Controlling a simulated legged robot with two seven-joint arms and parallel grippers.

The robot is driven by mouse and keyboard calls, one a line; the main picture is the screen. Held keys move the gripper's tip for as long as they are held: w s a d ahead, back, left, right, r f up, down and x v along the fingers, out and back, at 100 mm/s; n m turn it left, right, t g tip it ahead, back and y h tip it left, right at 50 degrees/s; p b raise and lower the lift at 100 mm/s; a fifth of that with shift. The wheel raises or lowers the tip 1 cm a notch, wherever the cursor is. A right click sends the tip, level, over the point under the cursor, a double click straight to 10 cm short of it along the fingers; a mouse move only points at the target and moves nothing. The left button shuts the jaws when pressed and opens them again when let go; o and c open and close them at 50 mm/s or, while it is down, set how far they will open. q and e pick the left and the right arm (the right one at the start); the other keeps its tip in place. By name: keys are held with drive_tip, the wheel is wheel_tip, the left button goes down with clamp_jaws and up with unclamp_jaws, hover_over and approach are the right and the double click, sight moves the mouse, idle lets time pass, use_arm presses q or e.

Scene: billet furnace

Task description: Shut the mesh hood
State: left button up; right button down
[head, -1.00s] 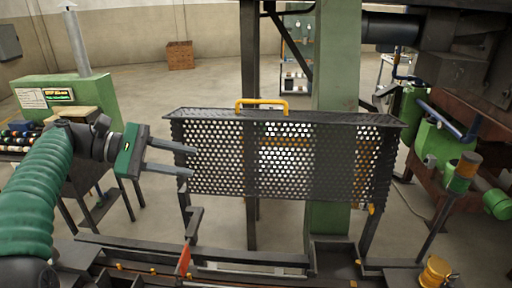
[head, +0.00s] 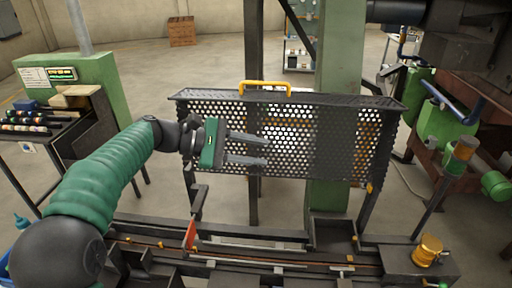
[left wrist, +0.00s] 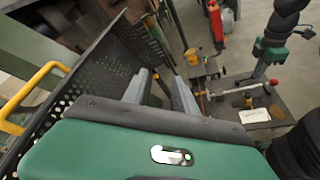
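The mesh hood (head: 335,140) is a dark perforated panel standing upright behind the work bed, with a yellow handle (head: 265,86) on its top edge. In the left wrist view the hood's mesh (left wrist: 112,55) and yellow handle (left wrist: 28,92) are at the left. My left gripper (head: 267,150) is open and empty, its two fingers parallel, pointing right in front of the mesh's left half, below the handle. Whether a finger touches the mesh I cannot tell. A black and green part at the upper right of the left wrist view looks like my right gripper (left wrist: 290,45); its fingers are unclear.
The low machine bed (head: 230,252) runs below the hood, with a red lever (head: 190,235) at its left. A green post (head: 338,90) stands behind the hood. An amber cylinder (head: 428,249) sits front right, and a rack table (head: 45,130) stands left.

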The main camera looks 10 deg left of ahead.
use_arm(q)
drive_tip(key=shift+s+a, duration=0.25)
drive_tip(key=shift+a, duration=0.3)
drive_tip(key=shift+c, duration=1.1)
drive_tip(key=shift+w+f, duration=0.1)
drive_tip(key=shift+w, duration=0.15)
drive_tip(key=shift+c, duration=1.2)
drive_tip(key=shift+w, duration=0.15)
drive_tip(key=shift+c, duration=1.1)
drive_tip(key=shift+d, duration=0.2)
clamp_jaws()
drive_tip(key=shift+a, duration=0.1)
use_arm(e)
drive_tip(key=shift+a, duration=0.4)
use_arm(q)
drive_tip(key=shift+d, duration=0.3)
use_arm(e)
drive_tip(key=shift+s+d, duration=0.1)
drive_tip(key=shift+d, duration=0.1)
